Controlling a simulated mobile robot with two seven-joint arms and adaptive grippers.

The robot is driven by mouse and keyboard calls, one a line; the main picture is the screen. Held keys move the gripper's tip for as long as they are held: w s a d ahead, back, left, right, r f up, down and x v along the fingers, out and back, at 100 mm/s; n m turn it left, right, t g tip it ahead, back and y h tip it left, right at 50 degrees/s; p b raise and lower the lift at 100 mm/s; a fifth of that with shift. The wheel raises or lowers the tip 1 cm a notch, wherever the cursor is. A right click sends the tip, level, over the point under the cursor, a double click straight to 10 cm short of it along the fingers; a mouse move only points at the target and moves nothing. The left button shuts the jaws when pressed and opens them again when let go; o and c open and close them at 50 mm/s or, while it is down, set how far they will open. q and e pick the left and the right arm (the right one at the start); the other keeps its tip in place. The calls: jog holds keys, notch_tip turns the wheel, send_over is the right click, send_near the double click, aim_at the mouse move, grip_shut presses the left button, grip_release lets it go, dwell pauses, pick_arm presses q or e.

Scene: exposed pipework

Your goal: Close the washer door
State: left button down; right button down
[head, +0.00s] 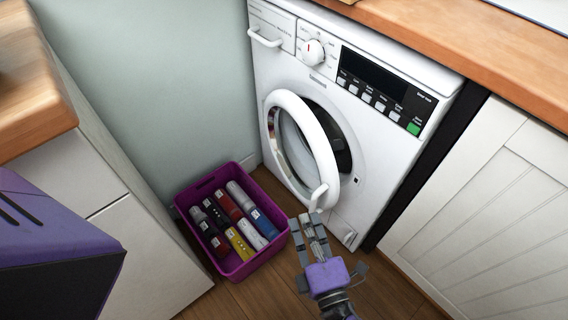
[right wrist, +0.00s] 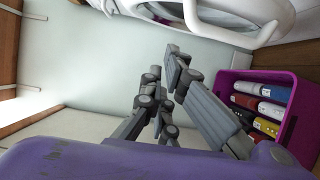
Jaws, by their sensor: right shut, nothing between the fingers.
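The white washer (head: 390,150) stands against the wall under the counter. Its round door (head: 322,150) is ajar, swung out to the left side of the opening, with the dark drum showing behind it. A small white handle (head: 318,197) sits at the door's lower edge. My right gripper (head: 307,220) is shut and empty, just below the handle; whether it touches the door I cannot tell. In the right wrist view the fingers (right wrist: 167,75) show below the white door ring (right wrist: 225,32), apart from it in the picture. My left gripper is not in view.
A purple crate (head: 183,208) with several coloured bottles stands on the wooden floor left of my right gripper; it also shows in the right wrist view (right wrist: 304,125). White cabinets (head: 490,200) flank the washer on the right, others (head: 130,225) stand left.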

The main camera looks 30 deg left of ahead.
aim_at(337, 177)
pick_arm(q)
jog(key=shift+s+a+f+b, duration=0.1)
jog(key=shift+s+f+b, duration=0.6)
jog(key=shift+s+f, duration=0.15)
pick_arm(e)
jog(key=w+a, duration=0.4)
jog(key=w, duration=0.5)
jog(key=shift+w, duration=0.3)
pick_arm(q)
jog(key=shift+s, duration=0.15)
pick_arm(e)
jog(key=w+d+g, duration=0.1)
jog(key=w, duration=0.1)
jog(key=w+d+n+y, duration=0.1)
jog(key=w, duration=0.1)
jog(key=w+d+n+g+y, duration=0.1)
jog(key=w+d, duration=0.1)
jog(key=shift+d+f+g, duration=0.1)
jog(key=shift+f+g, duration=0.05)
jog(key=shift+g, duration=0.15)
jog(key=shift+w+d, duration=0.2)
jog(key=shift+w, duration=0.1)
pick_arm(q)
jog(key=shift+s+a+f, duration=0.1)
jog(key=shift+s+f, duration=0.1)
pick_arm(e)
jog(key=shift+w+d+r, duration=0.15)
jog(key=shift+r, duration=0.1)
